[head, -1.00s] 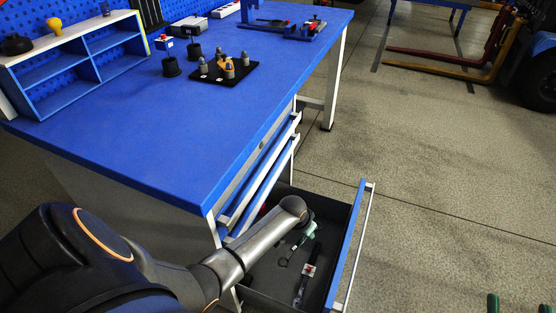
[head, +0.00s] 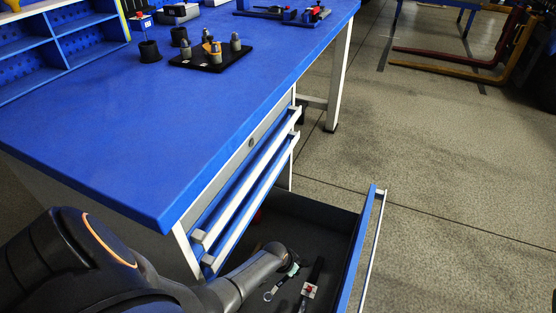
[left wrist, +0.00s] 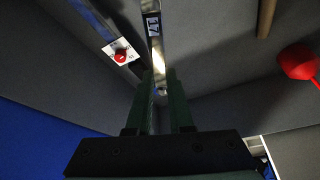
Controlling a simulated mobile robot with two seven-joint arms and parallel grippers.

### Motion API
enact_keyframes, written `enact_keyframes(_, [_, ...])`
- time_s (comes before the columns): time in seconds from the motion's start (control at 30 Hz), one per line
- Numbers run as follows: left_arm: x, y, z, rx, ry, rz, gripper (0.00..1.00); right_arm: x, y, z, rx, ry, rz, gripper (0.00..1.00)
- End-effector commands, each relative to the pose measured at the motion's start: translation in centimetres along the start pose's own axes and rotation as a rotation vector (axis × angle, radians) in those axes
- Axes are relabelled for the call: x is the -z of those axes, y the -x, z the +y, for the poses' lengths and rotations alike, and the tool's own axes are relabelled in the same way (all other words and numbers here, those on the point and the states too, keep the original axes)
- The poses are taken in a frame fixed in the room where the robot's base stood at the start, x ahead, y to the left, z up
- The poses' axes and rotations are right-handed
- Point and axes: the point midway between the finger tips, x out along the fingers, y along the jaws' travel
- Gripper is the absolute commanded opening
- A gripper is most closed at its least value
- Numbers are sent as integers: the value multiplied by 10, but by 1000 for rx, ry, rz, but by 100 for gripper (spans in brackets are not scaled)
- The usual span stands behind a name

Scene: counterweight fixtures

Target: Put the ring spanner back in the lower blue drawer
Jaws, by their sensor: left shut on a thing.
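The lower blue drawer (head: 362,240) is pulled open, with its dark inside showing. My left gripper (head: 291,270) is down inside it. In the left wrist view its green fingers (left wrist: 163,98) are shut on the ring spanner (left wrist: 155,45), a bright metal bar with a "17" label. The spanner's ring end (head: 268,296) shows beside the gripper, low over the drawer floor. I cannot tell whether it touches the floor. Only a sliver of what may be my right gripper (head: 554,301) shows at the right edge.
A dark tool with a red knob on a white plate (head: 309,290) lies in the drawer, right of the spanner. The left wrist view also shows a red rounded thing (left wrist: 299,62) and a wooden handle (left wrist: 266,18). Shut upper drawers (head: 245,200) and the blue worktop (head: 170,120) are above.

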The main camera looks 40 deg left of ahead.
Motion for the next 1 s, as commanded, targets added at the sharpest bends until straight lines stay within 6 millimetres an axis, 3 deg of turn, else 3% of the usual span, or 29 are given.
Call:
enact_keyframes(0.03, [-17, -1, -2, 1, 0, -3, 0, -2, 1, -1, 0, -2, -1, 68])
enact_keyframes(0.2, [-46, -22, -4, 1, 0, 0, 0, -16, 14, -8, 7, 7, -12, 68])
enact_keyframes(0.47, [-62, -30, -5, 1, 0, 0, 0, -21, 18, -11, 11, 14, -16, 68])
enact_keyframes(0.6, [-81, -42, -6, 1, 1, -1, 0, -29, 27, -16, 15, 20, -20, 68])
enact_keyframes(0.77, [-88, -65, -6, 1, 1, 2, 0, -45, 40, -25, 26, 36, -34, 68])
enact_keyframes(1.0, [-89, -65, -6, 1, 0, 1, 0, -47, 40, -26, 23, 33, -44, 68])
